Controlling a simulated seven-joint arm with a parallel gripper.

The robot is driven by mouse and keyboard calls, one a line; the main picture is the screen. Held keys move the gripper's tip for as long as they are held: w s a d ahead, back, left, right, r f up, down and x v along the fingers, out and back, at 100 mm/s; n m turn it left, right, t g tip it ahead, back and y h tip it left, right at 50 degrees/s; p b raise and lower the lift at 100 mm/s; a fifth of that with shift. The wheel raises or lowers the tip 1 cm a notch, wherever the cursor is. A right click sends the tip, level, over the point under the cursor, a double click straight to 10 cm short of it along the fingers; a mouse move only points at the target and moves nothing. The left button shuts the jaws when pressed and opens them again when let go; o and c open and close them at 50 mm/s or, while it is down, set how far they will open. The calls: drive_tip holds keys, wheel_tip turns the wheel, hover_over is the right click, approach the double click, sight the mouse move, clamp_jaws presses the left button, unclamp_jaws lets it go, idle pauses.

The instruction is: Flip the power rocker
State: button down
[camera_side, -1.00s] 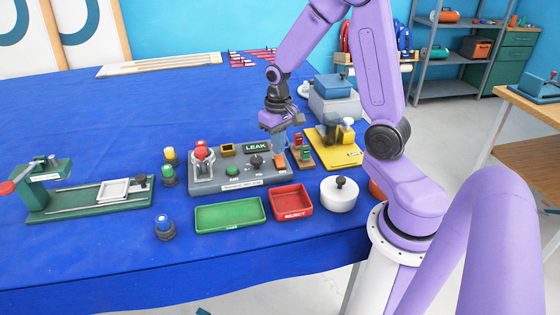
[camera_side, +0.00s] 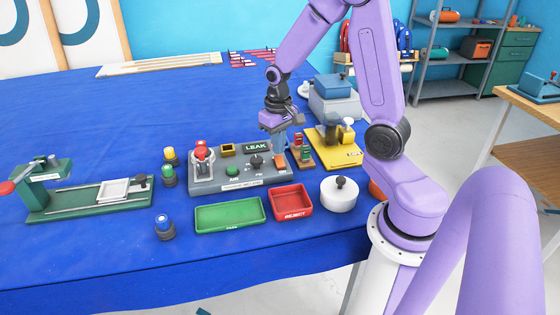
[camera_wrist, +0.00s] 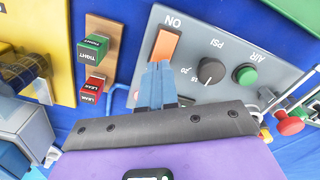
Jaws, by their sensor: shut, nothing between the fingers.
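The power rocker is an orange switch (camera_wrist: 165,46) on the grey control panel (camera_wrist: 212,42), with "ON" printed beside its far end. In the side view the rocker (camera_side: 281,159) is small, at the panel's right end. My gripper (camera_wrist: 156,68) has its blue fingers together, with nothing between them. The fingertips are over the rocker's near end and hide it. In the side view my gripper (camera_side: 280,150) points down just behind the rocker. I cannot tell whether the tips touch it.
Green (camera_side: 229,226) and red (camera_side: 306,211) trays lie in front.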

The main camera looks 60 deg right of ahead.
sight(278, 157)
drive_tip(key=shift+f, duration=0.95)
idle(0.5)
drive_tip(key=shift+r, duration=3.55)
drive_tip(key=s+a+r+n, duration=0.2)
drive_tip(key=s+a+n, duration=0.6)
drive_tip(key=a, duration=0.4)
drive_tip(key=s+a+n, duration=0.4)
drive_tip(key=s+n, duration=0.3)
drive_tip(key=s, duration=0.6)
drive_tip(key=shift+r+n, duration=0.3)
drive_tip(key=shift+r, duration=0.05)
